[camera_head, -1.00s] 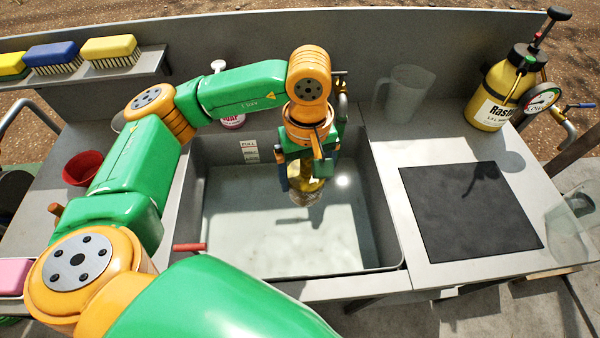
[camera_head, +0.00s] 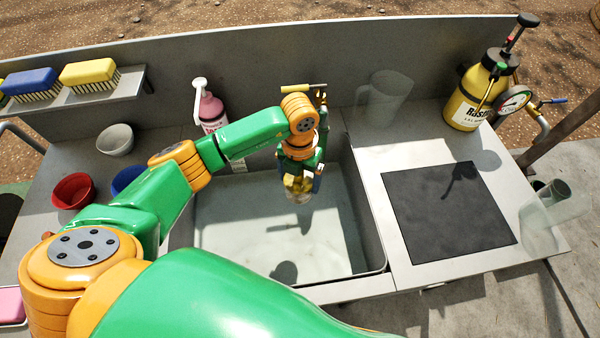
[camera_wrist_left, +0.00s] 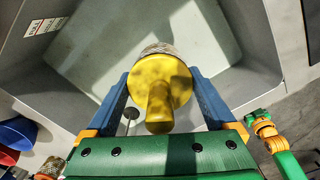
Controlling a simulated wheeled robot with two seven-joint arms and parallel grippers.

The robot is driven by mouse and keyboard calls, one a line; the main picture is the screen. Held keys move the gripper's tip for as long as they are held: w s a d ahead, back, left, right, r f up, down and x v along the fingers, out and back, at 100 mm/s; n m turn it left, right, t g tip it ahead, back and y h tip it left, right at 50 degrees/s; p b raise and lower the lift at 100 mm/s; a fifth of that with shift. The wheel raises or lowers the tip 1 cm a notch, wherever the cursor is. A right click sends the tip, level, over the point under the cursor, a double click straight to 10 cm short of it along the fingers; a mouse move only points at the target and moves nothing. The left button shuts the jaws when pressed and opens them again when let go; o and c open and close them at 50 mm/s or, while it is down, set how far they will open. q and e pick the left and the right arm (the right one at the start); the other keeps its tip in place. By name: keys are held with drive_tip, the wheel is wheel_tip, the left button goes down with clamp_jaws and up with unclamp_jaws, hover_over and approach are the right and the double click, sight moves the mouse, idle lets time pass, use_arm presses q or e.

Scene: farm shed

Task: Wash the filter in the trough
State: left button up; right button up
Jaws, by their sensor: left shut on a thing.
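The filter (camera_head: 299,190) has a yellow cap with a knob and a mesh body. My left gripper (camera_head: 301,180) is shut on it over the trough (camera_head: 363,225), towards the back part. In the left wrist view the yellow cap (camera_wrist_left: 160,82) sits between the two blue fingers (camera_wrist_left: 163,105), with the mesh beyond it. The trough has a pale bottom, with dark shadows on it. Whether the mesh touches water is hard to tell.
A tap (camera_head: 318,92) stands behind the trough. A pink pump bottle (camera_head: 211,110) stands at the back left, bowls (camera_head: 73,190) on the left counter, brushes (camera_head: 90,73) on a shelf. Right are a black mat (camera_head: 447,212), clear jugs (camera_head: 385,97) and a yellow sprayer (camera_head: 478,92).

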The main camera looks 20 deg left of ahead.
use_arm(q)
wheel_tip(320, 180, down, 23)
drive_tip(key=b, duration=1.8)
drive_tip(key=shift+b, duration=0.4)
use_arm(e)
wheel_tip(320, 180, down, 20)
drive_tip(key=shift+r, duration=0.15)
use_arm(q)
drive_tip(key=shift+r, duration=0.1)
use_arm(e)
drive_tip(key=shift+w+r, duration=0.1)
use_arm(q)
wheel_tip(320, 180, up, 23)
drive_tip(key=p, duration=2)
drive_tip(key=shift+r, duration=0.2)
use_arm(e)
wheel_tip(320, 180, up, 20)
